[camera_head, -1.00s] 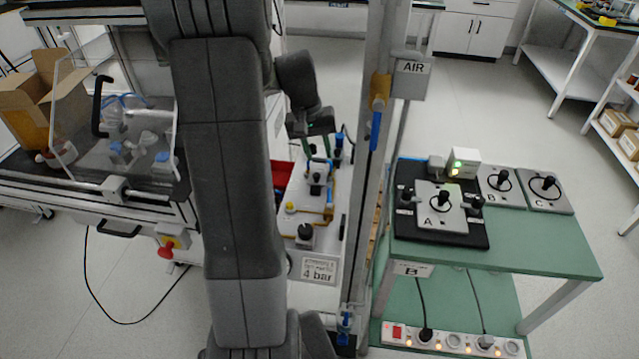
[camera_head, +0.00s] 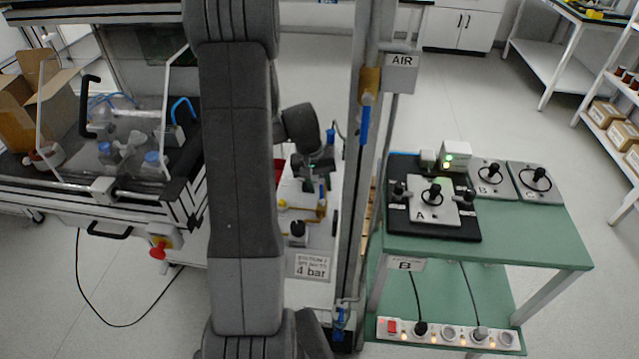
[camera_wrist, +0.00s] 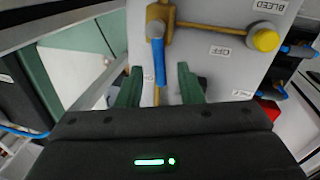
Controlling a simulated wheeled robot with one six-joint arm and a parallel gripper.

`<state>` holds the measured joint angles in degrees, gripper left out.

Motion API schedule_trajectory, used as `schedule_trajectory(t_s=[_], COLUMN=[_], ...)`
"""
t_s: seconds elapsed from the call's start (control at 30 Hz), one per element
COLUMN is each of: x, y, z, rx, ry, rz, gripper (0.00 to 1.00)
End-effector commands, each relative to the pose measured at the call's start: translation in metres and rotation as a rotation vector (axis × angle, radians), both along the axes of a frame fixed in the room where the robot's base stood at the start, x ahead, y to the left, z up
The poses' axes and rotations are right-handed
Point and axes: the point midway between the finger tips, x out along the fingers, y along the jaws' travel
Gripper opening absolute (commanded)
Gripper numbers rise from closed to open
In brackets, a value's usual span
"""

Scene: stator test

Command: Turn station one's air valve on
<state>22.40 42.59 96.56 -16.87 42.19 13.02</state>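A valve with a brass body (camera_wrist: 158,18) and a blue lever (camera_wrist: 157,62) sits on a pale panel in the wrist view. The lever points toward my gripper, along a brass pipe, with an "OFF" label (camera_wrist: 220,51) to its right. Another label beside the lever is mostly hidden. My gripper (camera_wrist: 160,84) is open and empty, its green fingers apart on either side of the lever's lower end; I cannot tell whether they touch it. In the head view my gripper (camera_head: 319,184) is low over the panel bench (camera_head: 316,243).
A yellow bleed knob (camera_wrist: 265,39) is right of the valve. A post with an "AIR" sign (camera_head: 401,61) carries another blue lever (camera_head: 364,125), hanging down, close right of my arm. A green table (camera_head: 520,245) with fixtures stands right; a clear-guarded machine is left.

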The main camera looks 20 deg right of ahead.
Motion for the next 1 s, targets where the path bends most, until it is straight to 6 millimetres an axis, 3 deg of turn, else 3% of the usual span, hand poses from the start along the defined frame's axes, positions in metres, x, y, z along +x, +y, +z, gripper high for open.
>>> schedule_trajectory(t_s=[0.1, 0.3, 0.7, 0.97, 1.0], x=[0.0000, 0.0001, -0.0019, -0.0023, -0.0023], y=[0.0000, 0.0000, -0.0071, -0.0073, -0.0073], z=[0.0001, 0.0004, -0.0009, 0.0007, 0.0007], rx=[0.000, 0.000, -0.001, -0.001, -0.001], ry=[0.000, 0.000, -0.002, -0.001, -0.001], rz=[0.000, 0.000, -0.159, -0.170, -0.170], gripper=[0.33, 0.00, 0.00, 0.00, 0.13])
